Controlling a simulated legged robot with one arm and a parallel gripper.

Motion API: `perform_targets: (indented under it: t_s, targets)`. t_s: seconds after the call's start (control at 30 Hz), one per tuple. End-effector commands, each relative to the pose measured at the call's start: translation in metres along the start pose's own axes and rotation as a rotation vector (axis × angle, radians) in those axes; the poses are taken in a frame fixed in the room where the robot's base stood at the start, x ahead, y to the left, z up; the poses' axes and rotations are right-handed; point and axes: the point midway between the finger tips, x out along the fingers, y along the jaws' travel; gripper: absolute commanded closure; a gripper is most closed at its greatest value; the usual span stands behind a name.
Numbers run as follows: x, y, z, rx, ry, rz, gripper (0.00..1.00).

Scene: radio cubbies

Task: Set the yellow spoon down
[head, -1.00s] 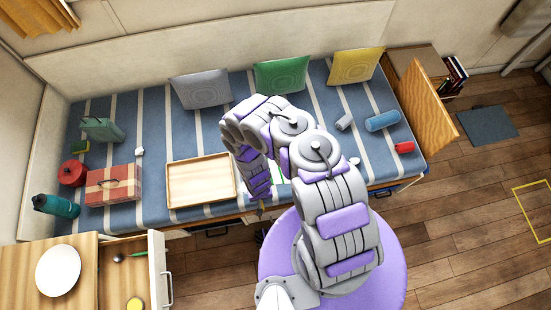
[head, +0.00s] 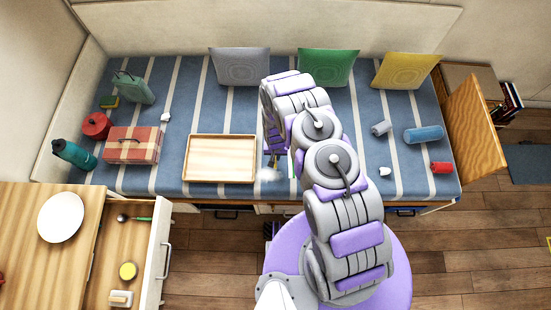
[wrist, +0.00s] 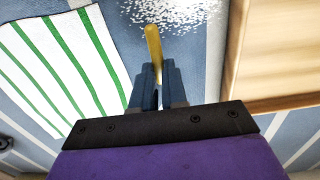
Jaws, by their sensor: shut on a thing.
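My gripper (wrist: 160,85) is shut on the yellow spoon (wrist: 153,45) in the wrist view. The spoon sticks out beyond the fingertips; whether it touches the bed cannot be told. In the head view my gripper (head: 273,163) is over the front of the blue striped bed (head: 190,100), just right of the wooden tray (head: 188,160); the spoon cannot be made out there. A white speckled patch (wrist: 170,12) lies by the spoon's far end. It also shows in the head view (head: 268,174). A green-striped white cloth (wrist: 60,60) lies left in the wrist view.
The tray's edge (wrist: 240,50) is close on the right in the wrist view. A red box (head: 132,145), a teal bottle (head: 75,155) and a red pot (head: 97,126) stand on the bed's left. An open drawer (head: 155,250) juts out front left. A blue roll (head: 424,134) lies right.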

Motion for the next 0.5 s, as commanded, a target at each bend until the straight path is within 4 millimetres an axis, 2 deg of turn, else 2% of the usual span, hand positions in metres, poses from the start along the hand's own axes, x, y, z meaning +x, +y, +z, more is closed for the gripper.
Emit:
perform_targets:
  t_s: [0.13,0.33,0.5]
  targets:
    - [0.001,-0.001,-0.008,0.000,0.000,0.001,1.00]
    - [0.032,0.000,-0.008,0.000,-0.003,0.002,1.00]
    - [0.036,-0.001,-0.008,0.000,-0.002,0.002,1.00]
